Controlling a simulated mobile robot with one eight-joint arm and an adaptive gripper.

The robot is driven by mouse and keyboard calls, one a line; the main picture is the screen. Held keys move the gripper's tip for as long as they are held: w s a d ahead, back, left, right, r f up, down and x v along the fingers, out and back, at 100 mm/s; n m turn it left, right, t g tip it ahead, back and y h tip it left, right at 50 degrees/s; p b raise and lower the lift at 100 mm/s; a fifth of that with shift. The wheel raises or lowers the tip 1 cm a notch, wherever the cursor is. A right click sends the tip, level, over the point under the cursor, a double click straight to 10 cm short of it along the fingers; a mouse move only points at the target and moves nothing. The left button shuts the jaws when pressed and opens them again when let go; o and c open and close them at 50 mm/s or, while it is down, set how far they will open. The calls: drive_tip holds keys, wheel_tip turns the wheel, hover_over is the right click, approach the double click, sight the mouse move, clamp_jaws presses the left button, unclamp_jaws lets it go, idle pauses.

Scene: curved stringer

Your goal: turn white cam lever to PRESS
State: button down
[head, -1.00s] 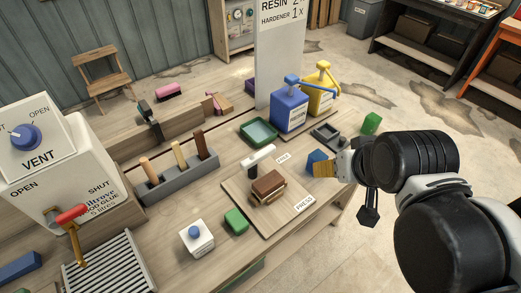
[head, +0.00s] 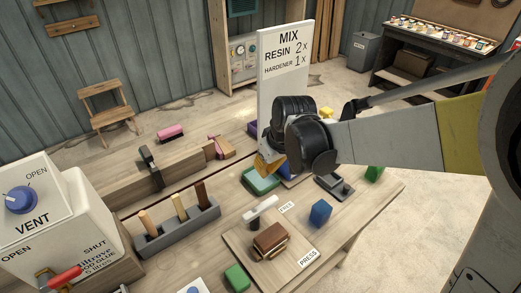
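The white cam lever (head: 260,209) sits on a wooden board (head: 242,241) on the bench, beside a brown clamped block (head: 271,240). The lever's bar lies slanted, its right end toward the FREE label (head: 288,206). The PRESS label (head: 308,258) is at the board's near right edge. My gripper (head: 268,168) is above and behind the lever, over the green tray, apart from the lever. Its yellowish fingers are partly hidden by my dark wrist, so I cannot tell whether they are open.
A blue cube (head: 320,213) stands right of the board and a green block (head: 237,278) at its near left. A grey holder (head: 178,236) with upright handles is to the left. The MIX sign (head: 284,75) stands behind my gripper. A green tray (head: 258,181) lies below it.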

sight(261, 209)
drive_tip(key=shift+w+a+f, duration=0.3)
drive_tip(key=shift+a+f, duration=0.05)
drive_tip(key=shift+f, duration=0.05)
drive_tip(key=b+x, duration=0.4)
drive_tip(key=x, duration=0.6)
drive_tip(key=s+d, duration=0.2)
drive_tip(key=s, duration=0.1)
drive_tip(key=shift+s+d+b, duration=0.15)
drive_tip(key=shift+s+b, duration=0.05)
drive_tip(key=shift+b, duration=0.15)
